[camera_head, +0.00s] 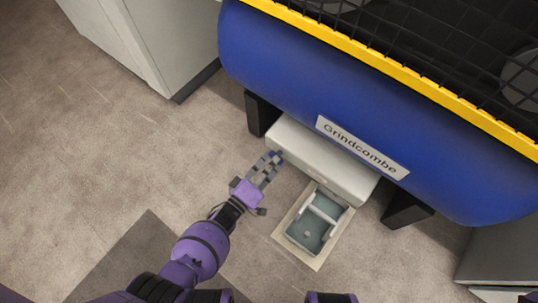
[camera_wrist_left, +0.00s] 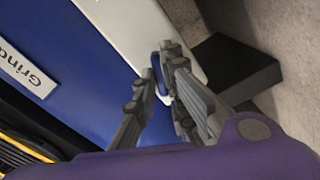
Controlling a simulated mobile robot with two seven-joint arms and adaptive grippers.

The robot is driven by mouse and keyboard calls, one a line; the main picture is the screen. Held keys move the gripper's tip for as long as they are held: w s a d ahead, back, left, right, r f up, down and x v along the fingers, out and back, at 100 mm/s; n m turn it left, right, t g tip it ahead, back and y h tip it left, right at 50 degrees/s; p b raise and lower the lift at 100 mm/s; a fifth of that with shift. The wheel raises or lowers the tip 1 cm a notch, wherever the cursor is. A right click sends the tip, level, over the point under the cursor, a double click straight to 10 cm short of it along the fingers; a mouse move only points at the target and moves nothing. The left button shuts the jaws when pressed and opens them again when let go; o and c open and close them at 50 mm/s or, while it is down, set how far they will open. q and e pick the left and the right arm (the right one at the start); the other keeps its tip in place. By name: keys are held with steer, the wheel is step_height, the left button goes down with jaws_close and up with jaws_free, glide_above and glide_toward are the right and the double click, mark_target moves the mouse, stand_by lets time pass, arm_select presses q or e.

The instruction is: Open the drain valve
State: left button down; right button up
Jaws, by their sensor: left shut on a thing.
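The drain valve shows as a small blue handle (camera_wrist_left: 156,70) at the edge of the pale box under the blue tank. In the head view, only a bit of blue shows at my left fingertips. My left gripper (camera_head: 270,161) reaches in from the lower left to the left end of the pale box. In the left wrist view, the fingers of my left gripper (camera_wrist_left: 162,78) are shut on the blue handle, which hides part of it. How far the valve is turned cannot be told. My right gripper is not in view.
The blue tank (camera_head: 290,60), labelled Grindcombe, stands on black feet (camera_head: 262,113) with a yellow rail (camera_head: 400,68) above. The pale box (camera_head: 325,160) sits below it. A grey cabinet (camera_head: 150,40) stands upper left; floor at left is clear.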

arm_select(q)
steer(key=shift+w+r+m+b, duration=0.15)
steer(key=shift+m+b, duration=0.65)
steer(key=shift+m, duration=2.45)
steer(key=shift+w+m+b, duration=0.1)
steer(key=shift+m+b, duration=0.65)
steer(key=shift+m, duration=2.5)
steer(key=c, duration=1.8)
jaws_free()
steer(key=shift+s, duration=0.1)
steer(key=v, duration=1.2)
